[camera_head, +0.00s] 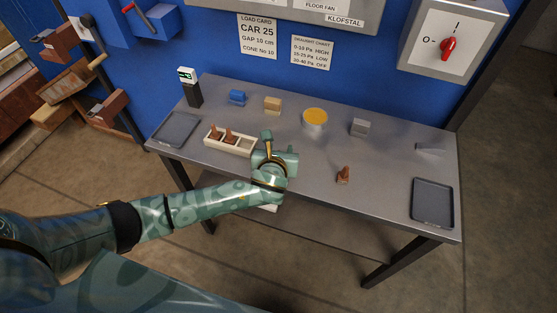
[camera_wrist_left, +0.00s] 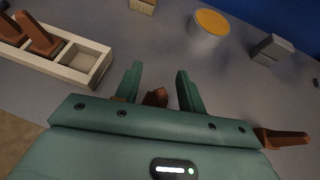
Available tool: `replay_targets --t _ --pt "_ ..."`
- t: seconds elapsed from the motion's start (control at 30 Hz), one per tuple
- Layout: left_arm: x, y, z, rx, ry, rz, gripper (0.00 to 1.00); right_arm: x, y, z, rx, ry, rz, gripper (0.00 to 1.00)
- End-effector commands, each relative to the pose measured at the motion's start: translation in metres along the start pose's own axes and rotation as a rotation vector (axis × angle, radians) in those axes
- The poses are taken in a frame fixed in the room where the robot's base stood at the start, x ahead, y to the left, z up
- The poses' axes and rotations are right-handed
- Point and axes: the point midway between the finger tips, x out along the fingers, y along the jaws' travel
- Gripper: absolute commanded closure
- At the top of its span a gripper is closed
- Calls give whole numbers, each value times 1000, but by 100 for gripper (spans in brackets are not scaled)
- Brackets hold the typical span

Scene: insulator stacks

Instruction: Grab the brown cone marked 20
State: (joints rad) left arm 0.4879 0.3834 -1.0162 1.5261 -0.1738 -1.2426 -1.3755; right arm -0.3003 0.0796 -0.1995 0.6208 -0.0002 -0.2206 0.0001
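My left gripper (camera_head: 279,147) is over the table, just right of the cone rack. In the left wrist view its two fingers (camera_wrist_left: 158,82) are apart. A brown cone (camera_wrist_left: 155,97) shows between them, with gaps on both sides; its lower part is hidden by the gripper body. Another brown cone (camera_head: 343,174) stands alone to the right on the table; it also shows at the right of the wrist view (camera_wrist_left: 283,137). Two more brown cones, one at the left (camera_head: 214,131) and one beside it (camera_head: 230,136), sit in the rack. No number on any cone is readable. My right gripper is not seen.
The pale rack (camera_head: 246,147) has an empty compartment at its right end. Behind stand a blue block (camera_head: 237,97), a tan block (camera_head: 272,105), a yellow-topped can (camera_head: 314,121) and a grey block (camera_head: 359,127). Dark trays lie at the left (camera_head: 175,129) and right (camera_head: 433,202).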

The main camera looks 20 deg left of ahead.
Motion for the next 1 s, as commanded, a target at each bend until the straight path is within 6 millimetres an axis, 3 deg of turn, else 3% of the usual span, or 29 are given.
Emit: replay_targets --t 0.03,0.13,0.57,0.77,0.87,1.0 --pt "0 0 0 0 0 0 74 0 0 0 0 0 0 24" --pt "0 0 0 0 0 0 100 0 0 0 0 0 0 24" --pt "-1 0 2 0 -1 0 100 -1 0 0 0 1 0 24" --pt "-12 0 22 -1 -4 1 100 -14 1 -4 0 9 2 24" --pt "-28 -2 36 -2 -2 -2 100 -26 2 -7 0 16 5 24" --pt "-69 -10 54 -4 -2 -3 100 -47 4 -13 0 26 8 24"
